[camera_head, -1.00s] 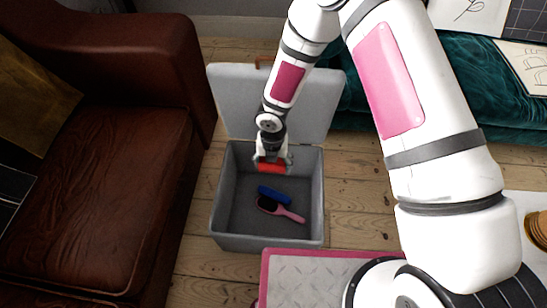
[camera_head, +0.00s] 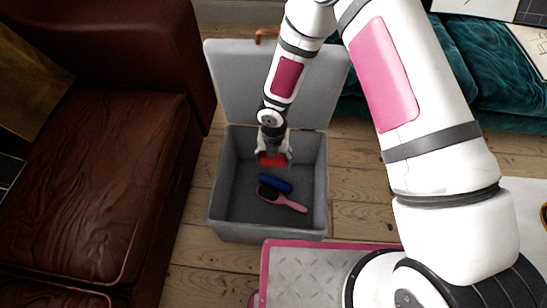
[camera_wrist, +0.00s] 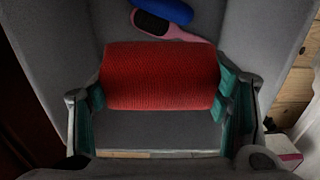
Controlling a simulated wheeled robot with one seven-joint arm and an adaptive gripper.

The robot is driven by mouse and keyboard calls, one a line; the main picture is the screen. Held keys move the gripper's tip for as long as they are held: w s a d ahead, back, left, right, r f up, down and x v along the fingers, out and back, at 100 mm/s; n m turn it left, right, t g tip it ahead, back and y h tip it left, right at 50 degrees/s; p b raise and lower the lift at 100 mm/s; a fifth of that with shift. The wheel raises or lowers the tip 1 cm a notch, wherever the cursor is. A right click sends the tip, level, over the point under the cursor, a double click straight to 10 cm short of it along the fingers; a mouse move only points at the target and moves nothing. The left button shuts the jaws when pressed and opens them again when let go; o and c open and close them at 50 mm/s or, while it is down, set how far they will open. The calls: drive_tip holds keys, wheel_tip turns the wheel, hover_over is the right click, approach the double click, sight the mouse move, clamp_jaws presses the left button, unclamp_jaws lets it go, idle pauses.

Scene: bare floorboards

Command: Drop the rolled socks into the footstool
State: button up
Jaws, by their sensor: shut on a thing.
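The rolled socks are a red knitted roll (camera_wrist: 158,76), held between the two fingers of my gripper (camera_wrist: 160,98) in the wrist view. In the head view the red roll (camera_head: 272,160) shows just below my gripper (camera_head: 273,153), over the inside of the footstool. The footstool is a grey open box (camera_head: 225,228) with its lid (camera_head: 230,85) raised at the back. My gripper is shut on the socks inside the outline of the opening, near the lid side. How far the roll is above the bottom cannot be told.
A blue roll (camera_head: 276,184) and a pink hairbrush (camera_head: 284,200) lie on the footstool's bottom. A brown leather sofa (camera_head: 110,190) stands to the left. A green velvet seat (camera_head: 400,80) is behind at right. Bare floorboards (camera_head: 360,200) lie right of the footstool.

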drive_tip(key=o, duration=1.2)
drive_tip(key=shift+r, duration=0.1)
wheel_tip(320, 180, up, 12)
drive_tip(key=shift+f, duration=0.1)
